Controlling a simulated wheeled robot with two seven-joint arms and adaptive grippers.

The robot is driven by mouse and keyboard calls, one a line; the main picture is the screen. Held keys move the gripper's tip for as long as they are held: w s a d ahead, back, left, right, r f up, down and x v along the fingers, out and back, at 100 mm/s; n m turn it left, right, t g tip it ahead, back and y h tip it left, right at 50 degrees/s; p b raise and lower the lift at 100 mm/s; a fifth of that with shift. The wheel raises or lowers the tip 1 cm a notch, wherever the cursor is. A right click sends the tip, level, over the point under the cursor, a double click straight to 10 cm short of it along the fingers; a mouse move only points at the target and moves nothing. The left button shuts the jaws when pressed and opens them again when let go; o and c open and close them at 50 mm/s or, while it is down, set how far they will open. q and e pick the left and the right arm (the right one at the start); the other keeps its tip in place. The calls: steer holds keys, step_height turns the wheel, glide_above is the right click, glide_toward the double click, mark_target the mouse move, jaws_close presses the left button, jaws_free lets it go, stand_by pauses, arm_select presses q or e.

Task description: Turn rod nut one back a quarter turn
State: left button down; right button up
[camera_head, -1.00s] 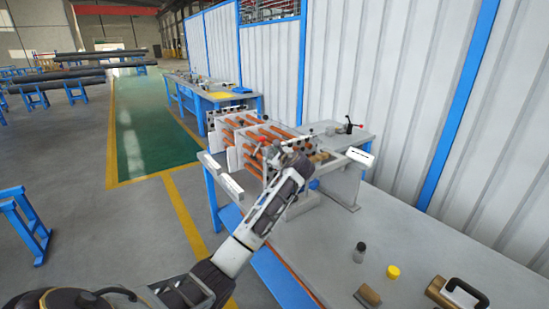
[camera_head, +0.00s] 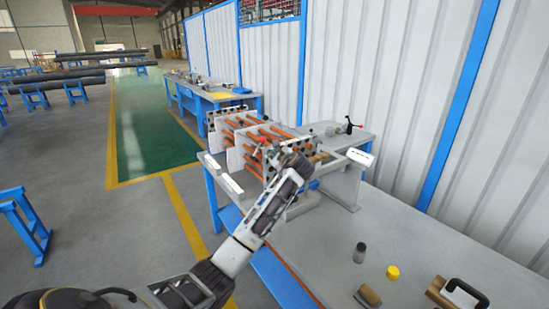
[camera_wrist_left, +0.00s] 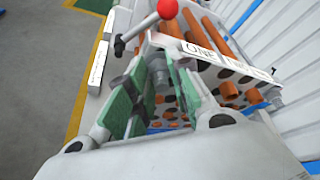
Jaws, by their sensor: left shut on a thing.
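The flanged shell's plate with orange tubes (camera_head: 262,137) stands on the bench in the head view. My left gripper (camera_wrist_left: 157,82) is at the near end of this assembly. In the left wrist view its two green-padded fingers are shut on a grey metal piece (camera_wrist_left: 159,76), which I take for rod nut one. A label reading "ONE" (camera_wrist_left: 198,50) is just to its right. Fingers hide part of the nut, and its turn angle cannot be read. In the head view my left wrist hides the nut. My right gripper is not in view.
A red-ball lever (camera_wrist_left: 167,9) rises close to the fingers. The front bench holds a dark-capped jar (camera_head: 359,252), a yellow cap (camera_head: 393,272) and a black-handled tool (camera_head: 467,292). The bench middle is clear. A corrugated wall (camera_head: 395,90) runs along the right.

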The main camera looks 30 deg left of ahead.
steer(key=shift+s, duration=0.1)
arm_select(q)
steer(key=shift+s+f+n+t+p, duration=0.1)
steer(key=shift+n+t+p, duration=0.25)
steer(key=shift+n, duration=0.35)
steer(key=shift+f+n+t, duration=0.1)
steer(key=shift+n+t, duration=0.25)
steer(key=shift+n, duration=0.15)
steer(key=shift+f+n+t, duration=0.1)
steer(key=shift+n+t, duration=0.3)
steer(key=shift+n, duration=0.1)
steer(key=n+t+b, duration=0.1)
steer(key=n+b, duration=0.2)
steer(key=b, duration=0.1)
steer(key=shift+s+f+n+y, duration=0.1)
steer(key=shift+n+y, duration=0.2)
steer(key=shift+y, duration=0.1)
steer(key=shift+n+t+b, duration=0.3)
steer(key=shift+b, duration=0.1)
steer(key=shift+a+n, duration=0.1)
steer(key=shift+n, duration=0.2)
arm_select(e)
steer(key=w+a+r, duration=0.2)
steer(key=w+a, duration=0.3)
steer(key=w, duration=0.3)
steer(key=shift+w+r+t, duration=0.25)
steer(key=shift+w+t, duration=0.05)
